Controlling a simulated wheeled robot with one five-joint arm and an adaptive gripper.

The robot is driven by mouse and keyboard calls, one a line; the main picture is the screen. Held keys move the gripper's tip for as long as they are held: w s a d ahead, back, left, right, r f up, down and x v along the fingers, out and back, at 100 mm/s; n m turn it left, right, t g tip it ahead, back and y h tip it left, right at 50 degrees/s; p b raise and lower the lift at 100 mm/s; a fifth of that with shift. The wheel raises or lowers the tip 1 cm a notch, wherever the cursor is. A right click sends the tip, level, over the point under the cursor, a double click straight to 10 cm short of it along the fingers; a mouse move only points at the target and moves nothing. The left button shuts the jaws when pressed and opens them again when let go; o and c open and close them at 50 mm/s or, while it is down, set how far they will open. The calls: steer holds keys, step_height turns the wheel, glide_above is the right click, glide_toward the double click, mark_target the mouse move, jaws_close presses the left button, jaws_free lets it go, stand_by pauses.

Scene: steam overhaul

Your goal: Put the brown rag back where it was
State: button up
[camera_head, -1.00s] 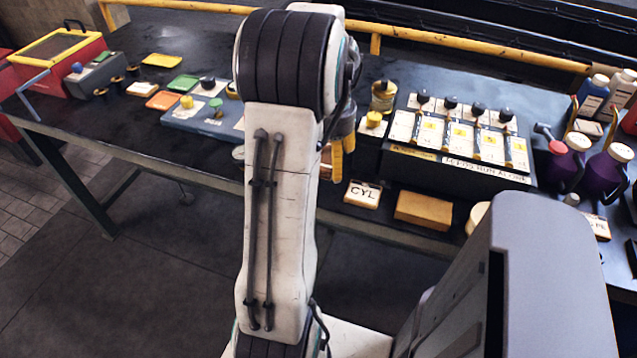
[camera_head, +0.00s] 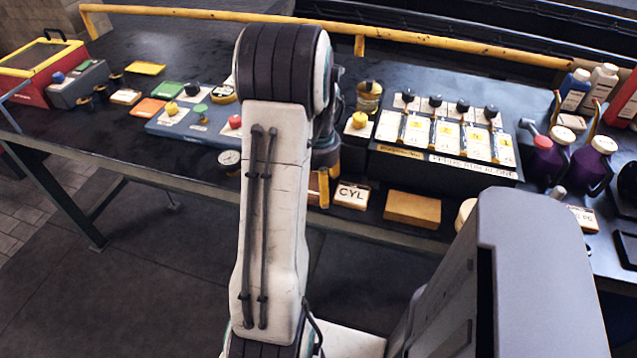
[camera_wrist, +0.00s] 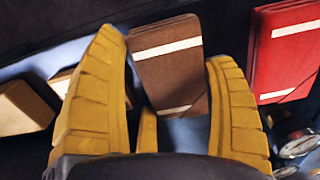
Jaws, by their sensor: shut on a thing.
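The brown rag (camera_wrist: 170,65) is a folded brown piece with white stripes. In the wrist view it lies between the two yellow fingers of my gripper (camera_wrist: 164,50) and extends past their tips. My gripper is shut on it. In the head view my gripper (camera_head: 323,187) is low at the front edge of the bench, just left of the CYL card (camera_head: 351,195), mostly behind my arm. A sliver of brown (camera_head: 313,189) shows beside the fingers. I cannot tell whether the rag touches the bench.
A red folded piece (camera_wrist: 286,50) with white stripes lies right of the brown rag in the wrist view, near a gauge (camera_wrist: 297,146). A tan block (camera_head: 412,209) sits right of the CYL card. A black switch panel (camera_head: 440,165) stands behind.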

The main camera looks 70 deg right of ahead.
steer(key=shift+f, duration=0.2)
steer(key=o, duration=1)
steer(key=shift+r, duration=0.1)
steer(key=shift+o, duration=0.2)
step_height(320, 180, up, 12)
steer(key=p, duration=0.1)
steer(key=shift+r, duration=0.15)
